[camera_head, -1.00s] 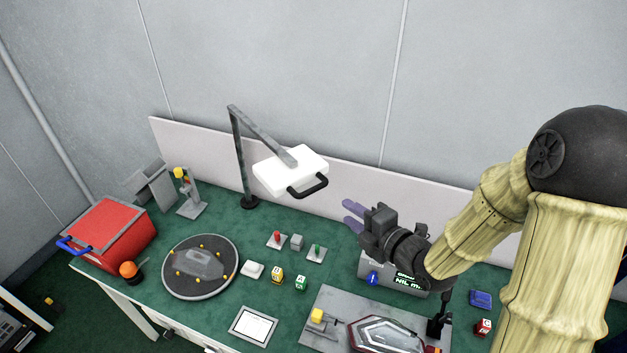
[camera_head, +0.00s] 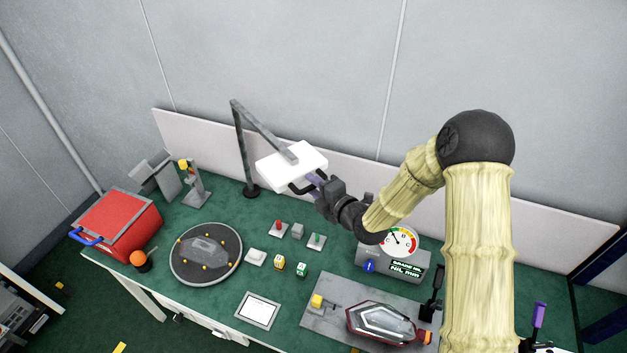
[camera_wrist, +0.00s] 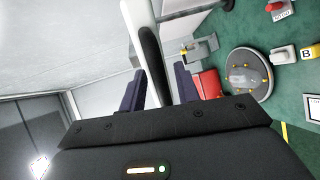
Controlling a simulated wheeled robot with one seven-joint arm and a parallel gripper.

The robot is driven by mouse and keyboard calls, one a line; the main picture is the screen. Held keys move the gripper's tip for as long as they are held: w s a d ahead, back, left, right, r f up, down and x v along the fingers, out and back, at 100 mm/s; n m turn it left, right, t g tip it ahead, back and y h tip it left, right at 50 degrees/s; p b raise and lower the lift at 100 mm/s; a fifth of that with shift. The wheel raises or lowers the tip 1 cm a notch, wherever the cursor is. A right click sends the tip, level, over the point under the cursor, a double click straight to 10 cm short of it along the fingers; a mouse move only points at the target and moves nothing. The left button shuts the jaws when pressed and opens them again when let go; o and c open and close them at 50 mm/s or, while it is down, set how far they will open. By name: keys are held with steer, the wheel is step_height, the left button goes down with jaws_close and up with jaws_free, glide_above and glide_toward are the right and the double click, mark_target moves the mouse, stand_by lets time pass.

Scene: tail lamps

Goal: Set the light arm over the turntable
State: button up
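The light arm is a grey post and boom (camera_head: 262,128) with a white lamp panel (camera_head: 290,166) at its end and a black handle (camera_head: 300,187) on the panel's near right side. My gripper (camera_head: 315,181) is at the handle. In the wrist view the black handle (camera_wrist: 150,60) runs between the two purple fingers of my gripper (camera_wrist: 160,90), which stand apart with gaps beside it. The turntable (camera_head: 206,253), a dark disc carrying a grey lamp part and yellow pegs, sits left of the lamp panel on the green bench; it also shows in the wrist view (camera_wrist: 248,75).
A red bin (camera_head: 118,222) and an orange beacon (camera_head: 140,260) stand left of the turntable. A grey stand with a yellow top (camera_head: 195,183) is behind it. Buttons and lettered cubes (camera_head: 280,262) lie right of it. A gauge box (camera_head: 392,260) is below my forearm.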

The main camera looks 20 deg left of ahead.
steer(key=shift+w+a, duration=0.2)
steer(key=shift+a, duration=0.05)
jaws_close()
steer(key=shift+s+f+b, duration=0.15)
steer(key=shift+f+b, duration=0.05)
steer(key=shift+b, duration=0.2)
